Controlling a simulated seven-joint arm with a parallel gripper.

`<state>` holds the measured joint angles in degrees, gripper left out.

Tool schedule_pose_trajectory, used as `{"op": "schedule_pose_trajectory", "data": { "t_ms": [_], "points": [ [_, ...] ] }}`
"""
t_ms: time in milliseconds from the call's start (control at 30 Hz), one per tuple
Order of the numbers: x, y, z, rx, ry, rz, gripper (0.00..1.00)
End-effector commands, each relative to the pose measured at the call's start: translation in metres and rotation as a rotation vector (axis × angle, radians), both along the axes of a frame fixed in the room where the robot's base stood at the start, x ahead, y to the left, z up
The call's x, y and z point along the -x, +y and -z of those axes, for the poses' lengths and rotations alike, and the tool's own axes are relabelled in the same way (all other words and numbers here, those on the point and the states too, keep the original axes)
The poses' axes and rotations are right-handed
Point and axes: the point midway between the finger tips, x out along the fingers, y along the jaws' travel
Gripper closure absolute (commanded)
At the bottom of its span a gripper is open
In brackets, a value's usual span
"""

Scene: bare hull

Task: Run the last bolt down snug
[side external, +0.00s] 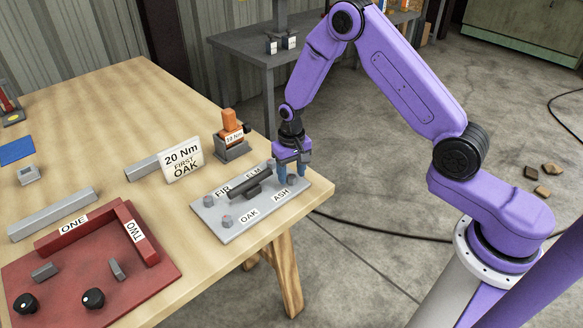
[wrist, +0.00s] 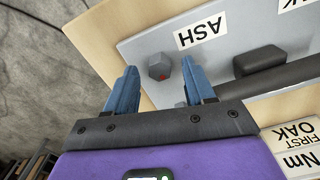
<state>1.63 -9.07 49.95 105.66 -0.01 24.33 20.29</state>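A grey plate (side external: 240,225) on the table carries bolts by the labels FIR, ELM, OAK and ASH, with a dark bar (side external: 249,183) across its middle. The ASH bolt (wrist: 158,66) is a grey hex head with a red mark; the wrist view shows it between and just beyond my fingertips. The OAK bolt (side external: 227,220) and FIR bolt (side external: 208,200) stand at the plate's left side. My gripper (side external: 292,170) points down at the plate's right corner by ASH. Its blue fingers (wrist: 161,78) are apart, with nothing gripped. How far each bolt is seated I cannot tell.
A sign (side external: 182,160) reads "20 Nm FIRST OAK". An orange-topped tool (side external: 232,135) marked 20 Nm stands behind the plate. A red tray (side external: 85,285) with walls ONE and TWO and loose parts lies front left. Grey bars lie between. The table edge is close to the plate.

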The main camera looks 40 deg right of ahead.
Motion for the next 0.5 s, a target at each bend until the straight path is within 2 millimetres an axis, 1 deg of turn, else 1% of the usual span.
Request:
{"op": "schedule_pose_trajectory", "data": {
  "t_ms": [167,267,500],
  "points": [
    [-0.001,0.000,-0.010,0.000,-0.003,0.000,0.46],
    [-0.001,0.000,-0.024,-0.001,-0.004,0.000,0.46],
    [-0.001,0.000,-0.071,-0.001,-0.005,-0.001,0.46]
  ]
}}
